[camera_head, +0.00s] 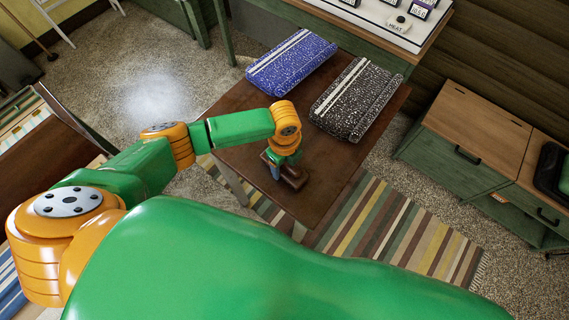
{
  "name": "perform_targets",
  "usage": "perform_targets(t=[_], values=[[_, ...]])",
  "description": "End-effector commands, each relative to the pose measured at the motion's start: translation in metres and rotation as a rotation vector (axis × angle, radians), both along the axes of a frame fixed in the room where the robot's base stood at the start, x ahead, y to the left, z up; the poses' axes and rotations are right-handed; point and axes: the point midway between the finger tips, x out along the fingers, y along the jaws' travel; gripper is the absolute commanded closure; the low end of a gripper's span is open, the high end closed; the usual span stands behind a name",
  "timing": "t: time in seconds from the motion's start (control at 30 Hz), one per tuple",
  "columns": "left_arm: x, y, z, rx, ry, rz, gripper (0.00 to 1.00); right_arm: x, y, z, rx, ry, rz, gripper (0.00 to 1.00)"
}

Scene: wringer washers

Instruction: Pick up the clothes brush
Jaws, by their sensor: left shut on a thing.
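A dark brown clothes brush (294,183) is at the near edge of the dark wooden table (330,170), partly hidden by my gripper. My left gripper (277,170) points down over it and is shut on it. I cannot tell whether the brush is touching the tabletop or slightly above it. My right gripper is out of view.
A blue speckled folded cloth (291,62) and a black speckled one (355,98) lie on the table's far part. Green cabinets (470,160) stand to the right. A striped rug (400,232) lies under and beside the table. The table's near right part is bare.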

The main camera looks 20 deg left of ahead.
Motion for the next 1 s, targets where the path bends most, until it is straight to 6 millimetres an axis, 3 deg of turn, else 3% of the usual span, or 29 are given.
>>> perform_targets(t=[0.27,0.4,0.6,0.83,0.9,1.0], values=[[0.001,0.0,0.007,-0.002,-0.002,-0.001,1.0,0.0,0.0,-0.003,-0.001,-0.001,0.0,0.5],[-0.001,0.0,0.034,-0.004,-0.005,-0.003,1.0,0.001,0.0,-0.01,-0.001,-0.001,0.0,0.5],[-0.049,0.005,0.091,-0.002,-0.005,-0.005,1.0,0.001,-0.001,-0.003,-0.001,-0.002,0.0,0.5],[-0.118,0.012,0.121,0.0,-0.001,-0.005,1.0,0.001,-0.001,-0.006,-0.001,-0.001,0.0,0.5],[-0.128,0.013,0.133,0.001,0.006,0.0,1.0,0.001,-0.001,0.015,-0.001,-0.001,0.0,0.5],[-0.136,0.013,0.134,0.001,0.004,0.001,1.0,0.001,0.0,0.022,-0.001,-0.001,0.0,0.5]])
